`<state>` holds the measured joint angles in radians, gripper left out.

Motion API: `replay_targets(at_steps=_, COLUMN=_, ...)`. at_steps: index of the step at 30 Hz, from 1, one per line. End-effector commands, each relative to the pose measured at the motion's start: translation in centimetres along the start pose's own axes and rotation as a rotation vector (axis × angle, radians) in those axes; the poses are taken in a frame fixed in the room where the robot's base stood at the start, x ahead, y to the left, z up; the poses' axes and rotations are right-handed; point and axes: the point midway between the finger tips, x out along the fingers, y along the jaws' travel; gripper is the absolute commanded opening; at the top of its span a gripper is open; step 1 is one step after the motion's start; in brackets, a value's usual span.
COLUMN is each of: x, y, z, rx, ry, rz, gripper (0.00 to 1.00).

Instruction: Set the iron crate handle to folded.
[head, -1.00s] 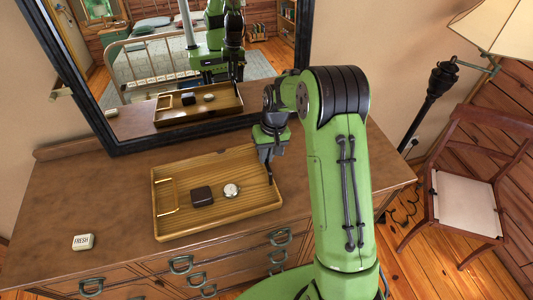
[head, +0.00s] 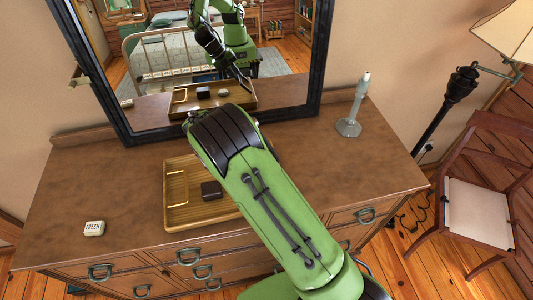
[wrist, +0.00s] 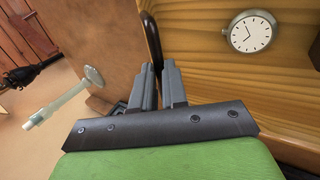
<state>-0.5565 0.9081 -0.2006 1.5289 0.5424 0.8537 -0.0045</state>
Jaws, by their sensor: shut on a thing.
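The wooden crate (head: 178,219) is a shallow tray on the dresser top, its right part hidden behind my arm in the head view. The iron handle (wrist: 151,38) is a thin dark curved bar at the crate's end wall. My gripper (wrist: 160,74) has its two grey fingers on either side of the bar's lower end and is shut on it. The head view hides my gripper directly; the mirror reflects my arm reaching down to the crate's end. The handle's exact angle is hard to tell.
A dark box (head: 211,190) and a watch (wrist: 252,31) lie in the crate. A pale candlestick (head: 350,122) stands on the dresser's back right. A white FRESH block (head: 94,228) sits at left. The mirror (head: 318,60) stands behind.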

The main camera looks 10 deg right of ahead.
Motion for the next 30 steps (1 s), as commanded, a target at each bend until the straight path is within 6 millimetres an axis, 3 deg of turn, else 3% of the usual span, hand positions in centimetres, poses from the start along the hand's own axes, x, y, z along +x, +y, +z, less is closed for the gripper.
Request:
replay_targets(at_steps=15, x=1.5, y=-3.8, z=0.0, rx=-0.003, ry=0.002, rz=0.431, gripper=0.0)
replay_targets(at_steps=30, x=2.2, y=-4.6, z=0.1, rx=-0.001, ry=-0.003, rz=0.582, gripper=0.0)
